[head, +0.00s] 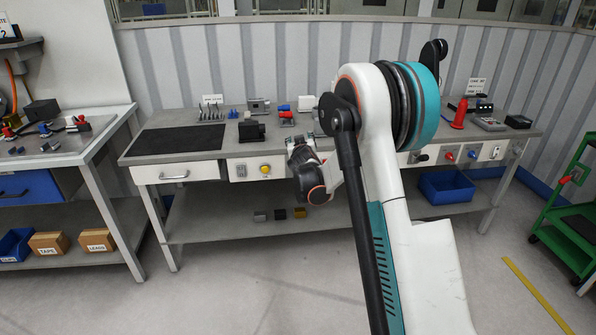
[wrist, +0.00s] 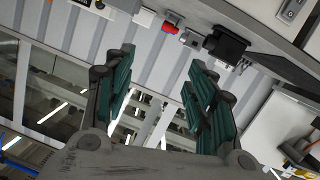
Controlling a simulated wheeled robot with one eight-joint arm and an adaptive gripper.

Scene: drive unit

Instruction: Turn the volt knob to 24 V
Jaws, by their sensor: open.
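My gripper (wrist: 158,95) is open and empty in the wrist view, its two green-padded fingers wide apart. In the head view my wrist is in front of the middle of the workbench (head: 190,141), and the fingertips cannot be made out. No knob is readable as the volt knob. The bench front carries a yellow round control (head: 265,169) left of my wrist. Right of my arm are a red round control (head: 450,155) and a blue one (head: 472,154). Their markings are too small to read. My arm hides part of the bench front.
A black block (head: 251,130) and several small parts stand on the bench top. A red device (head: 460,113) stands at the right. A blue bin (head: 446,187) is below. A second bench is at the left, a green cart (head: 570,215) at the right. The floor in front is clear.

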